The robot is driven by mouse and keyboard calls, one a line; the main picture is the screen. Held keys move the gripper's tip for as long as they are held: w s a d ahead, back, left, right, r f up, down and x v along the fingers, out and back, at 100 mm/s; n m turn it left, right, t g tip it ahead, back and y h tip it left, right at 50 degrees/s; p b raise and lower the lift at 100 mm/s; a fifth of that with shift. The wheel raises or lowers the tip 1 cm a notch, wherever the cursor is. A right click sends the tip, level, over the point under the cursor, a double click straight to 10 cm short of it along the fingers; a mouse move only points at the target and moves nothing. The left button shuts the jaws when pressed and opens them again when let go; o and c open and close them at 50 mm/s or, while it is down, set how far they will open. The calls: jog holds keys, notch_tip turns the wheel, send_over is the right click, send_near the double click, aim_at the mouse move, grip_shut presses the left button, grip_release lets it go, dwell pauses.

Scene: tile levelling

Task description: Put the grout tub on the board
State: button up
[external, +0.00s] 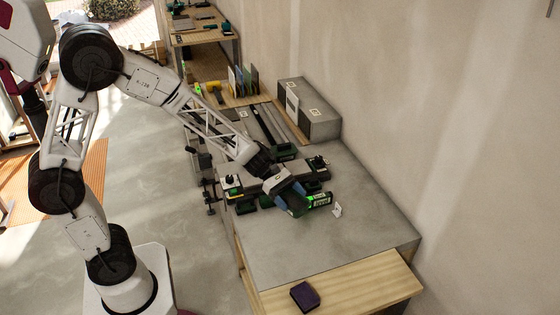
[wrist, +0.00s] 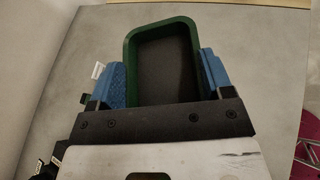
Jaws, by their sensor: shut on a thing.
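My gripper (external: 300,203) has blue fingers and is over the grey bench top. It is shut on a green tub with a dark inside, which is probably the grout tub (wrist: 165,65). In the wrist view the tub sits between the two blue fingers (wrist: 162,78), its open side facing the camera. In the external view the green tub (external: 319,200) shows at the fingertips; I cannot tell whether it touches the bench. The pale wooden board (external: 365,283) lies at the bench's near end, apart from the tub; its edge also shows in the wrist view (wrist: 265,3).
A dark purple block (external: 305,296) lies on the board's left part. A small white tag (external: 337,210) stands beside the tub. Several dark green and black items crowd the bench around my gripper. A grey block (external: 308,108) stands farther back by the wall. The bench between tub and board is clear.

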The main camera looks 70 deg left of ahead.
jog(key=d+f+m+g, duration=0.1)
jog(key=d, duration=0.3)
jog(key=s+d+f+m+g, duration=0.1)
jog(key=d+m+g, duration=0.1)
jog(key=d, duration=0.2)
jog(key=s+d+f+m+g+h, duration=0.1)
jog(key=d+g, duration=0.1)
jog(key=d, duration=0.2)
jog(key=shift+s+d+f, duration=0.1)
jog(key=shift+f, duration=0.05)
jog(key=w+d, duration=0.1)
jog(key=w, duration=0.4)
jog(key=w+d+f, duration=0.1)
jog(key=w, duration=0.4)
jog(key=w+d, duration=0.1)
jog(key=w, duration=0.4)
jog(key=shift+w+d+f, duration=0.25)
jog(key=shift+w+d, duration=0.05)
jog(key=shift+d, duration=0.1)
jog(key=shift+f, duration=1.75)
jog(key=shift+f, duration=0.1)
jog(key=o, duration=1.2)
jog(key=shift+a, duration=0.1)
